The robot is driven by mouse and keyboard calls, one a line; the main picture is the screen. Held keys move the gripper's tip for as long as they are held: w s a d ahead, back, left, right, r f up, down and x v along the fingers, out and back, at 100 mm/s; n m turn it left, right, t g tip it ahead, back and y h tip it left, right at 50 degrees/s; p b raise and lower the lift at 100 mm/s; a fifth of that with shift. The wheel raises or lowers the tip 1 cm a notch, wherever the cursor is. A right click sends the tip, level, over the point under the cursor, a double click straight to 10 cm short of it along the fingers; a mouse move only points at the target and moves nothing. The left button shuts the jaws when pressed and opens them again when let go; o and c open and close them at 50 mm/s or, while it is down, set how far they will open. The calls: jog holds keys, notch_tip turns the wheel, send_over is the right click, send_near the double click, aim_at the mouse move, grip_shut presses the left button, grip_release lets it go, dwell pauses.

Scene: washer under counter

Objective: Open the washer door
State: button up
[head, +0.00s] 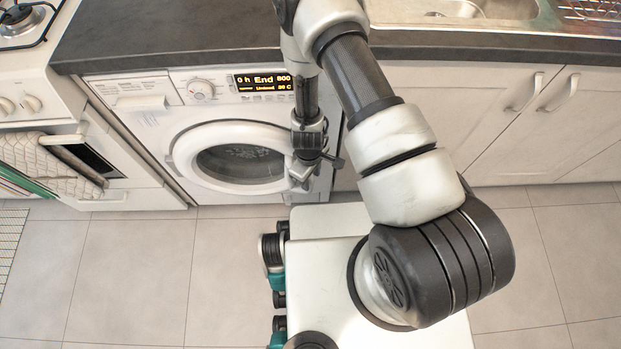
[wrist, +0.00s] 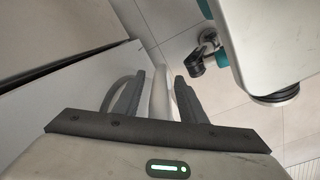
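The white washer (head: 150,118) stands under the dark counter. Its round door (head: 190,165) has a dark glass window and faces me; its right edge is partly hidden by my gripper. From the head view I cannot tell whether the door is fully shut or slightly ajar. My gripper (head: 306,183) is at the door's right side, pointing down. In the wrist view, my gripper's two dark fingers (wrist: 160,92) are spread apart. A white curved strip, seemingly the door's rim (wrist: 158,100), shows between them. I cannot tell if either finger touches it.
The counter (head: 180,35) overhangs the washer closely above my gripper. A cooker with a towel (head: 50,160) is at left. White cupboards (head: 500,120) with handles are at right, below a sink (head: 450,10).

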jog(key=shift+f, duration=0.35)
grip_shut()
